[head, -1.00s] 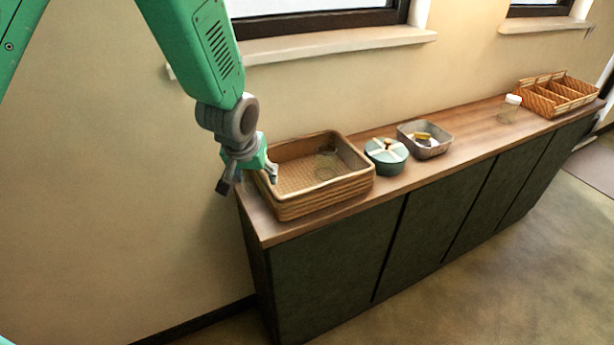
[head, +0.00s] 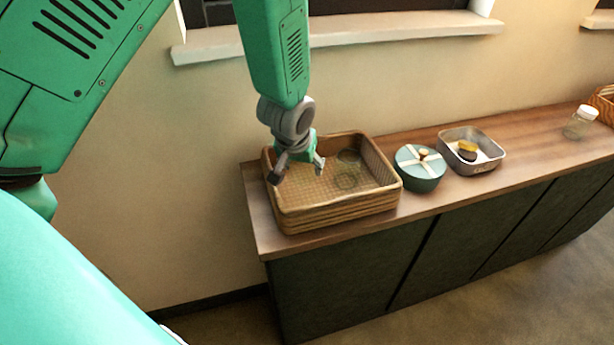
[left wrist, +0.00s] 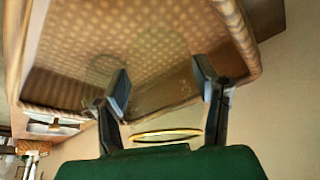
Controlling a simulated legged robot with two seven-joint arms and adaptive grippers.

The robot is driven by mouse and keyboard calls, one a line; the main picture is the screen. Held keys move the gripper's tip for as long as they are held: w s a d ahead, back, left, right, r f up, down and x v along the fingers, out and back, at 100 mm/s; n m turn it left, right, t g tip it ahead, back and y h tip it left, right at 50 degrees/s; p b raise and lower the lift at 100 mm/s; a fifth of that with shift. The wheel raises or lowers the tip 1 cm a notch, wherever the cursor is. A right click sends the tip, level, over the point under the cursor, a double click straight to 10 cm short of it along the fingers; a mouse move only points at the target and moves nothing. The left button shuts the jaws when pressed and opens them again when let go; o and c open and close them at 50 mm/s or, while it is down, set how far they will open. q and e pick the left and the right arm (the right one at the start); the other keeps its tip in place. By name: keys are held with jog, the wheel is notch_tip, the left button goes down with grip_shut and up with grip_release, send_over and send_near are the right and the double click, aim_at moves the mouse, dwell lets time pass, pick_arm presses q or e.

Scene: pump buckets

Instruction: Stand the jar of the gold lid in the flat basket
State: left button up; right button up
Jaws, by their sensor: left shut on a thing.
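The flat basket (head: 345,211), a wide brown woven one, stands at the left end of the counter. My left gripper (head: 299,171) is over its left part, fingers pointing down. In the left wrist view the gripper (left wrist: 164,86) has its fingers apart around the see-through jar (left wrist: 162,104), whose thin gold lid (left wrist: 166,134) shows near the palm. The jar's glass is barely visible, and I cannot tell whether its base touches the basket floor. My right gripper is out of view.
Another clear glass thing (head: 347,166) stands inside the basket, right of my gripper. To the right are a round teal box (head: 420,176), a grey metal tray (head: 486,165) with small things, a white-lidded jar (head: 580,122) and another basket (head: 603,103).

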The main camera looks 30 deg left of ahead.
aim_at(299, 166)
pick_arm(q)
jog(key=f, duration=0.3)
jog(key=d+f, duration=0.1)
jog(key=shift+w+d+f, duration=0.1)
jog(key=shift+w+f, duration=0.05)
jog(key=shift+w, duration=0.1)
jog(key=shift+a+f, duration=0.2)
jog(key=shift+a, duration=0.05)
jog(key=shift+s+a, duration=0.1)
jog(key=shift+a, duration=0.4)
jog(key=o, duration=1.3)
jog(key=shift+a+f, duration=0.1)
jog(key=shift+a, duration=0.05)
jog(key=shift+d, duration=0.4)
jog(key=shift+d+r, duration=0.2)
jog(key=shift+r, duration=0.1)
jog(key=v, duration=0.4)
jog(key=shift+d+r, duration=0.2)
jog(key=shift+r, duration=0.05)
jog(key=v, duration=0.4)
jog(key=a+v, duration=0.1)
jog(key=v, duration=0.1)
jog(key=shift+s+r, duration=0.2)
jog(key=shift+s, duration=0.1)
jog(key=shift+s+d+r, duration=0.1)
jog(key=shift+d+r, duration=0.15)
jog(key=shift+d, duration=0.3)
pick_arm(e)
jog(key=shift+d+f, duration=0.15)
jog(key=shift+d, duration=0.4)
